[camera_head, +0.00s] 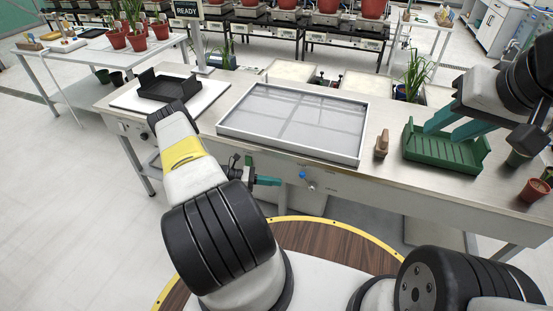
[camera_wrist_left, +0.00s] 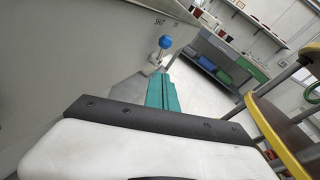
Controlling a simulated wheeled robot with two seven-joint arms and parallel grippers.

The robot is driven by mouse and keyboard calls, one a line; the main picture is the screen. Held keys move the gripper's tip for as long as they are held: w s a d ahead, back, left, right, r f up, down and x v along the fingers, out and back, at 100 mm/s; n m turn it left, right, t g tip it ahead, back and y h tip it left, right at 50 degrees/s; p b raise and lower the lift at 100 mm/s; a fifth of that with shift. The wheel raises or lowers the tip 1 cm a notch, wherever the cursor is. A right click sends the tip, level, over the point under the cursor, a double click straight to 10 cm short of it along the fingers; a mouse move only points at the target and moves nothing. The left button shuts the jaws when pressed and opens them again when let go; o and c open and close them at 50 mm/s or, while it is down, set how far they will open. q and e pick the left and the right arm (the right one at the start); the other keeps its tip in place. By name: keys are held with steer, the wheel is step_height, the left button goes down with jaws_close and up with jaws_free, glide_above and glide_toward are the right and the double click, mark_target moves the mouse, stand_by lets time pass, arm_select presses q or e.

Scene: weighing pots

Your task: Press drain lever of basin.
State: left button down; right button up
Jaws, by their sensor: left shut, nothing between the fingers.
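The basin (camera_head: 222,128) is a wide, shallow, white-rimmed tray set in the bench top, with a grey surface inside. The drain lever (camera_head: 303,175) has a blue knob and sticks out from the bench's front panel below the basin. In the left wrist view the blue knob (camera_wrist_left: 165,42) stands on a metal stem just beyond the fingertips. My left gripper (camera_head: 276,181) is shut and empty, left of the lever and apart from it; its teal fingers (camera_wrist_left: 160,78) point toward the lever's base. My right gripper (camera_head: 455,124) is open above the green crate (camera_head: 445,158).
A wooden-handled tool (camera_head: 382,143) stands between basin and crate. A black tray (camera_head: 168,88) sits on a white plate at the bench's left. Pots (camera_head: 535,190) stand at the right edge. The bench front panel (camera_head: 345,186) lies close beside my left gripper.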

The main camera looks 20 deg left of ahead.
arm_select(q)
glide_toward(306, 181)
steer(key=d, duration=0.3)
steer(key=shift+w+d+f, duration=0.1)
steer(key=shift+w+d, duration=0.05)
steer(key=shift+w, duration=0.55)
